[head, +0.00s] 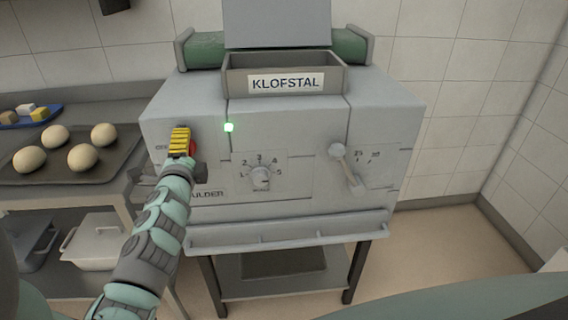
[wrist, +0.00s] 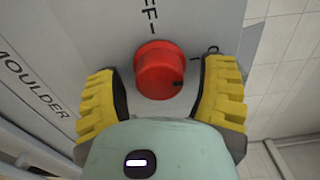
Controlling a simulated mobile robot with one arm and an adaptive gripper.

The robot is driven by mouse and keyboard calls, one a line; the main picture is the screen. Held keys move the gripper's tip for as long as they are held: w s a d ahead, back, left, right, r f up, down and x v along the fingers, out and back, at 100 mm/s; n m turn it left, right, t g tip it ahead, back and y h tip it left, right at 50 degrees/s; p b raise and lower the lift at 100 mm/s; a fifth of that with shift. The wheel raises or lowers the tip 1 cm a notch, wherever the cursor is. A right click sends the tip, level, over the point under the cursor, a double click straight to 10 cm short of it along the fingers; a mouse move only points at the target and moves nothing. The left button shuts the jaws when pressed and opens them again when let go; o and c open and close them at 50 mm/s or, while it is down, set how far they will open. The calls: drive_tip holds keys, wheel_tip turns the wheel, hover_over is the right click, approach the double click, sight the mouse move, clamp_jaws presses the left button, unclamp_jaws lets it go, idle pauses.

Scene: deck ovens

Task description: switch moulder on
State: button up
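The moulder (head: 275,220) is a grey machine labelled KLOFSTAL, with MOULDER printed on its front. Its red rotary switch (wrist: 158,70) shows in the wrist view, and a sliver of it shows behind my fingers in the head view (head: 194,150). A dark mark on the knob lies at its right side; a partly seen "FF" label is above and a partly hidden label is at the upper right. A green lamp (head: 228,127) on the front glows. My gripper (wrist: 160,88) has its yellow fingers on both sides of the knob, with narrow gaps visible, so it looks open.
A numbered dial (head: 261,176) and a lever (head: 347,168) sit right of the switch. A tray (head: 105,172) with several dough balls rests on a rack at left, near my arm. Floor at right is clear.

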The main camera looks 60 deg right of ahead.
drive_tip(key=shift+a, duration=0.1)
drive_tip(key=v, duration=1.1)
drive_tip(key=shift+s+a, duration=0.3)
idle(0.4)
